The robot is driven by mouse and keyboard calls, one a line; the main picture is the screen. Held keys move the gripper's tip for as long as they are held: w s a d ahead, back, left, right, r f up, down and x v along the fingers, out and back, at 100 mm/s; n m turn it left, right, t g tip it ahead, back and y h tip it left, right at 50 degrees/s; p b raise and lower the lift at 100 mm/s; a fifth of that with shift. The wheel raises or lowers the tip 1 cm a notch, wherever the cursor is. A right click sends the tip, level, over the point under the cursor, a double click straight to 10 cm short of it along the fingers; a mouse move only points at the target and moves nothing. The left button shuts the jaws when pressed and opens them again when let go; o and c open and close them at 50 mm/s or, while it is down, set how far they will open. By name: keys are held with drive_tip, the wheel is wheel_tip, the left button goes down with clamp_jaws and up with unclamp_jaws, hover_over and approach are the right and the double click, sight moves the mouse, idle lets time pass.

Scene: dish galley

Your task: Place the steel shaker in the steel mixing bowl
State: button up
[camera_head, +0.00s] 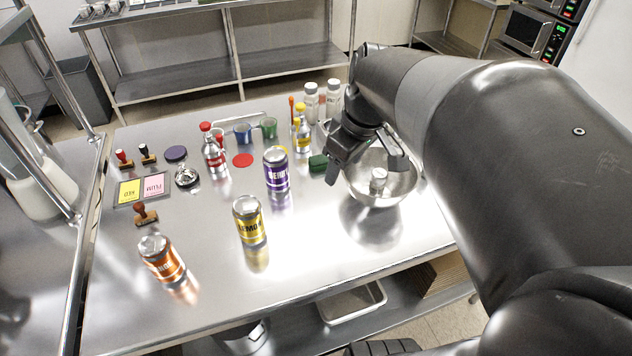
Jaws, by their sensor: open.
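The steel mixing bowl (401,186) stands on the steel table at the right, partly hidden by my arm and gripper. A small steel piece with a rounded top, which looks like the steel shaker (378,181), shows inside the bowl, apparently upright; its lower part is hard to make out. My gripper (367,170) is over the bowl with its jaws open and nothing between them. One finger is at the bowl's left rim and the other is over its inside. I cannot tell whether either finger touches the bowl.
Lemon (250,221), berry (276,171) and orange (161,259) cans stand left of the bowl. A green block (318,163) lies close to its left. Two silver-capped shakers (311,101) and several bottles stand behind. The front middle of the table is clear.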

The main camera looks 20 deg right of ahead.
drive_tip(key=s+a+m+t, duration=0.2)
drive_tip(key=s+a+m, duration=0.3)
drive_tip(key=s+a, duration=0.2)
drive_tip(key=shift+s+r+m+t+h, duration=0.15)
drive_tip(key=shift+s+m+t+h, duration=0.25)
drive_tip(key=shift+s, duration=0.75)
